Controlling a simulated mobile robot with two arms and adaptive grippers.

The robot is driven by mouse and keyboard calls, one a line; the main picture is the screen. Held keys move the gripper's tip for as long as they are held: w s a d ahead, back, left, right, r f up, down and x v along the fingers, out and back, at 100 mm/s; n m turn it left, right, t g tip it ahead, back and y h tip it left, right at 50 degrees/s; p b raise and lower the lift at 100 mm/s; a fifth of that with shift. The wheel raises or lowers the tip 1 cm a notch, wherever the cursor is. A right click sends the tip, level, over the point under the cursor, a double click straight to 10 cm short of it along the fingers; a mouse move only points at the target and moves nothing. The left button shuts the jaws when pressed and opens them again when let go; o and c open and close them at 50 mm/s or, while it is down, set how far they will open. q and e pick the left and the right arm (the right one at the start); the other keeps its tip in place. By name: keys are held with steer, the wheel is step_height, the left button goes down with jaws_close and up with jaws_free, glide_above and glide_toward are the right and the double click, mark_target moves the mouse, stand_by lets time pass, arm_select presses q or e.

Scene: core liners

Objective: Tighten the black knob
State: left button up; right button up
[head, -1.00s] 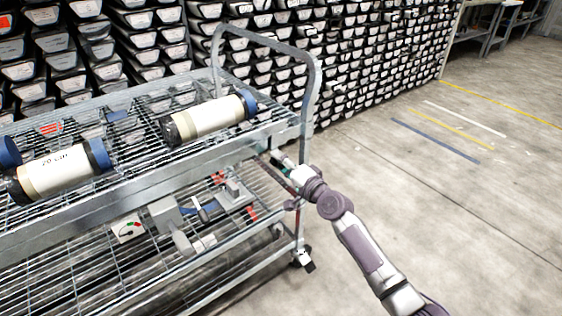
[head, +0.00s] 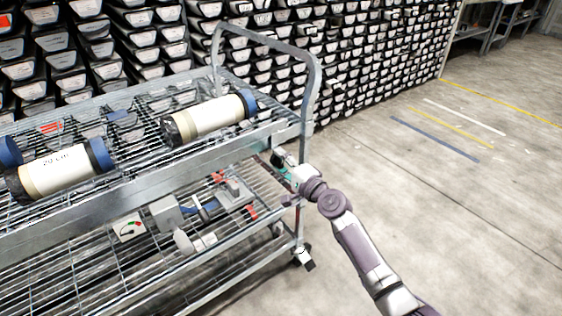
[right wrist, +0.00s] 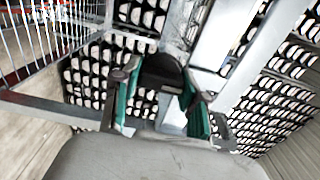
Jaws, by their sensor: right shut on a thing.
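The black knob (right wrist: 162,72) is a dark rounded piece between the green-padded fingers in the right wrist view. In the head view a small dark piece, likely the knob (head: 277,154), shows by the cart's right end post, just under the upper shelf. My right gripper (right wrist: 160,98) is shut on the knob, with one finger on each side of it. In the head view the right gripper (head: 281,164) is small and partly hidden by its own wrist. The knob's far side and mount are hard to make out. My left gripper is not in view.
The metal cart (head: 190,172) has wire shelves. Its upper shelf bears white cylinders with blue caps (head: 208,117). Its lower shelf holds a grey and blue device (head: 203,211) and a small white box (head: 129,228). Labelled core trays fill the wall behind. The floor at right is clear.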

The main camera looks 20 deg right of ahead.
steer(key=shift+f, duration=0.1)
steer(key=o, duration=1.1)
steer(key=shift+o, duration=0.2)
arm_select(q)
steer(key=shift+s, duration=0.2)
arm_select(e)
steer(key=v, duration=1.2)
